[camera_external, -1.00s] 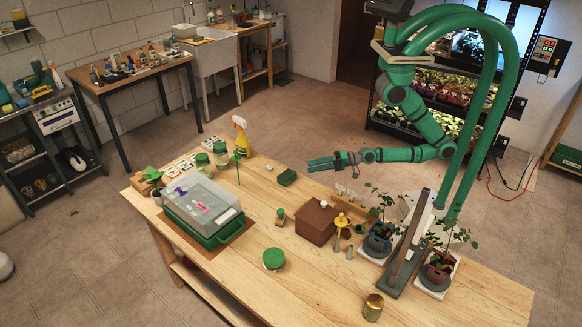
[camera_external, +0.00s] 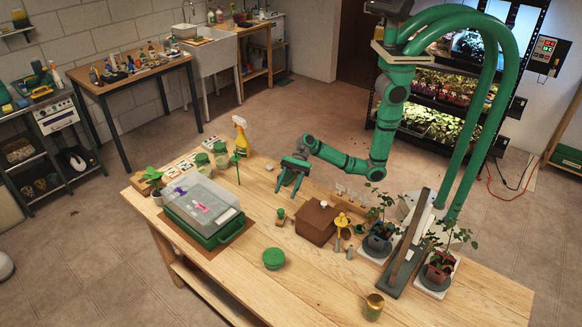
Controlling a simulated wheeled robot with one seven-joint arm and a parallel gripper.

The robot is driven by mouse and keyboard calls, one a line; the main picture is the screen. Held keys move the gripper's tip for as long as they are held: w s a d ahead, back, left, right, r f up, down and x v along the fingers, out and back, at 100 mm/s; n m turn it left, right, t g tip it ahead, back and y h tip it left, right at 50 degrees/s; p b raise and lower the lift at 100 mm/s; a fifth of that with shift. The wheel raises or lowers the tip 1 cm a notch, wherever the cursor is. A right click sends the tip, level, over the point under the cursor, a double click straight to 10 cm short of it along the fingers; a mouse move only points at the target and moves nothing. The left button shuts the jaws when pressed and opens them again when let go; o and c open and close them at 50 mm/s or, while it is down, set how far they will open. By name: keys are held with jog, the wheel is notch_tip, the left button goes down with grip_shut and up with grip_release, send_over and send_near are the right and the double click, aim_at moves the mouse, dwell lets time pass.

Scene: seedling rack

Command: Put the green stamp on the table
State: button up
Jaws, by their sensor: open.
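A small upright piece with a green top (camera_external: 281,213), which looks like the green stamp, stands on the wooden table (camera_external: 330,280) left of the brown box. A dark green block that lay on the table at that spot is now mostly or fully hidden by my gripper. I cannot tell whether the fingers touch it.
A brown box (camera_external: 316,222) and a yellow-topped piece (camera_external: 341,222) stand right of the stamp. A clear-lidded green bin (camera_external: 203,208), a green round tin (camera_external: 273,258) and a yellow spray bottle (camera_external: 240,135) stand around. Potted plants fill the right. The front middle is clear.

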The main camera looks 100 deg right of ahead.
aim_at(282, 215)
jog(key=shift+s+f+g, duration=0.3)
jog(key=shift+f+g, duration=0.2)
jog(key=shift+f, duration=0.05)
jog(key=x, duration=0.5)
jog(key=shift+f, duration=0.1)
jog(key=x, duration=0.4)
jog(key=shift+s+a+f, duration=0.1)
jog(key=shift+s+f, duration=0.1)
jog(key=shift+f, duration=0.25)
jog(key=shift+w+a+f, duration=0.25)
jog(key=shift+a, duration=0.25)
jog(key=shift+c, duration=0.4)
grip_shut()
jog(key=shift+r, duration=0.1)
